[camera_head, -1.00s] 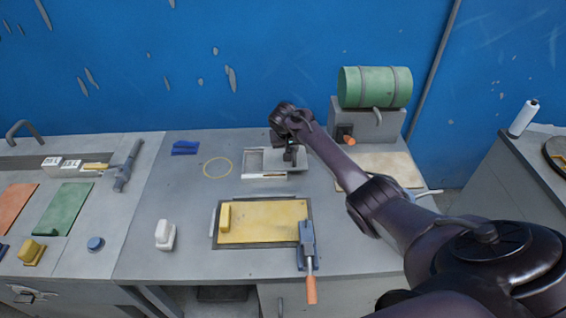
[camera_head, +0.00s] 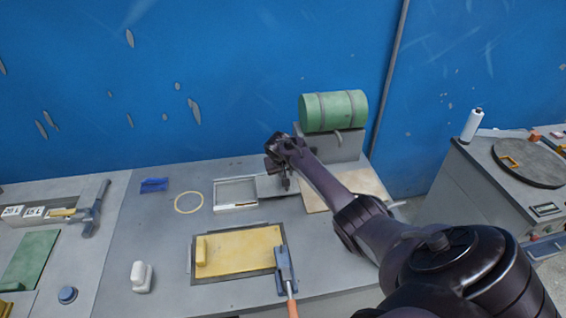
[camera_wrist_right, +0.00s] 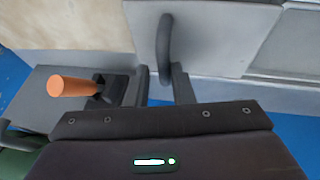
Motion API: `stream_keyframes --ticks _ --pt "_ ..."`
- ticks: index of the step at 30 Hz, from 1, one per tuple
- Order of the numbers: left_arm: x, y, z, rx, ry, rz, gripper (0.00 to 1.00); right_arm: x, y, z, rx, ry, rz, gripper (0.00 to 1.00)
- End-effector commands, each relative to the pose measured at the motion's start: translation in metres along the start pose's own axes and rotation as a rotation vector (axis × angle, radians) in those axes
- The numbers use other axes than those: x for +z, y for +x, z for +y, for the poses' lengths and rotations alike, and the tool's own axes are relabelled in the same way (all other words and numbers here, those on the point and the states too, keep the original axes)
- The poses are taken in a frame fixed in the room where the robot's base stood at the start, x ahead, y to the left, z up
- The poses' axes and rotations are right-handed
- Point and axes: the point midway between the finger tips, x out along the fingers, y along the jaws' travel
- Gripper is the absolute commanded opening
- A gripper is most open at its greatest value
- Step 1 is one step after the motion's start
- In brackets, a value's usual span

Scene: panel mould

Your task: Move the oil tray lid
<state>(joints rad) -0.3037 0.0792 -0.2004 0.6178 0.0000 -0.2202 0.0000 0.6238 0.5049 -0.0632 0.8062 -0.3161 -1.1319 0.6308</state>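The oil tray (camera_head: 216,198) is a light rectangular frame behind the yellow panel, and its opening is uncovered. The flat grey lid (camera_head: 275,192) lies to its right, at the tray's right edge. In the right wrist view the lid (camera_wrist_right: 210,30) shows its dark curved handle (camera_wrist_right: 165,40). My right gripper (camera_head: 285,183) is low over the lid. In the wrist view its two fingers (camera_wrist_right: 160,80) stand apart around the handle, with a gap on the left and the right finger close against it. My left gripper is out of view.
A beige board (camera_head: 340,190) lies right of the lid. A grey stand with a green cylinder (camera_head: 333,110) is behind it; an orange knob (camera_wrist_right: 72,86) shows in the wrist view. A yellow panel (camera_head: 240,252) with a clamp (camera_head: 285,268) is in front. A yellow ring (camera_head: 189,202) lies left.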

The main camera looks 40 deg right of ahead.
Motion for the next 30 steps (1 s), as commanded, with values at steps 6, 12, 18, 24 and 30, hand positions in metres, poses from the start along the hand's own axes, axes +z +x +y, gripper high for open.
stream_keyframes --ticks 6,12,18,24,30 --pt "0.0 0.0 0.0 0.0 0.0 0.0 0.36 0.0 0.0 -0.001 -0.001 0.0 0.001 0.34" --pt "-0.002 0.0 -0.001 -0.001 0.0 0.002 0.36 0.0 -0.002 -0.002 -0.003 -0.001 0.002 0.34" --pt "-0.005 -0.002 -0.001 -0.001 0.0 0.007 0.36 0.0 -0.021 -0.002 -0.004 -0.001 0.003 0.34" --pt "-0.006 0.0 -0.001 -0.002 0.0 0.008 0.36 0.001 -0.05 -0.001 -0.005 -0.001 0.003 0.34" --pt "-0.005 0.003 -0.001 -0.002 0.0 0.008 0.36 0.001 -0.072 0.0 -0.003 0.001 0.002 0.34"
